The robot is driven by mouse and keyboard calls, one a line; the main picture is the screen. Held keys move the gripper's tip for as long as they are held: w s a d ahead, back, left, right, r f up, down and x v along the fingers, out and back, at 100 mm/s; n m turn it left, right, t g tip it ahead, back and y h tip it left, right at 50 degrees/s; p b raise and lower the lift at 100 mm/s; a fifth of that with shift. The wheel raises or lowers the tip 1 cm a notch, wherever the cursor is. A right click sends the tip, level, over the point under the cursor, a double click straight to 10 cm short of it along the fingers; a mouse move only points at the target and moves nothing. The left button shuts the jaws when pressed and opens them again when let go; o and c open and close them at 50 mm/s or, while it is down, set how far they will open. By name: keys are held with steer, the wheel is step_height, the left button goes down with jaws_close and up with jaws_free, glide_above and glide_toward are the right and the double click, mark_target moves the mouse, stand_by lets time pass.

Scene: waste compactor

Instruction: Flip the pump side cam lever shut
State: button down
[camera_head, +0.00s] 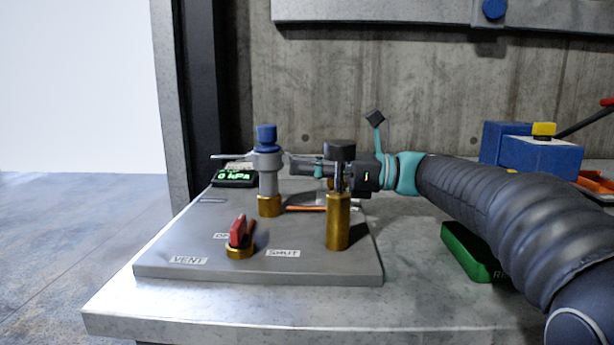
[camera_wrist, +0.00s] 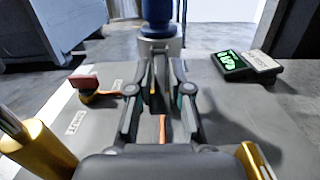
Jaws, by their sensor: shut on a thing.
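A coupling with a grey collar (camera_head: 267,160) and a blue top (camera_head: 266,133) stands upright on a brass base on the grey plate. One thin cam lever (camera_head: 228,156) sticks out nearly level to the left. My gripper (camera_head: 294,164) reaches in from the right at collar height, its fingers nearly together. It is shut on what looks like the right-hand cam lever, mostly hidden by the fingers. In the wrist view my gripper (camera_wrist: 161,58) points straight at the collar (camera_wrist: 158,45), and the blue top (camera_wrist: 157,12) rises beyond. I cannot tell the held lever's exact angle.
A brass post (camera_head: 339,222) with a dark knob stands in front of my gripper. A red-handled valve (camera_head: 238,233) sits near the VENT and SHUT labels. A gauge (camera_head: 235,177) reads 0 kPa behind. A green object (camera_head: 468,251) lies under my arm; a blue box (camera_head: 540,155) stands right.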

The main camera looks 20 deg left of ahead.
steer(key=shift+f+b, duration=0.3)
steer(key=shift+b, duration=0.45)
steer(key=shift+r+g+y, duration=0.25)
steer(key=shift+g+y, duration=0.05)
steer(key=c, duration=1.2)
jaws_free()
steer(key=v, duration=0.7)
steer(key=shift+d, duration=0.2)
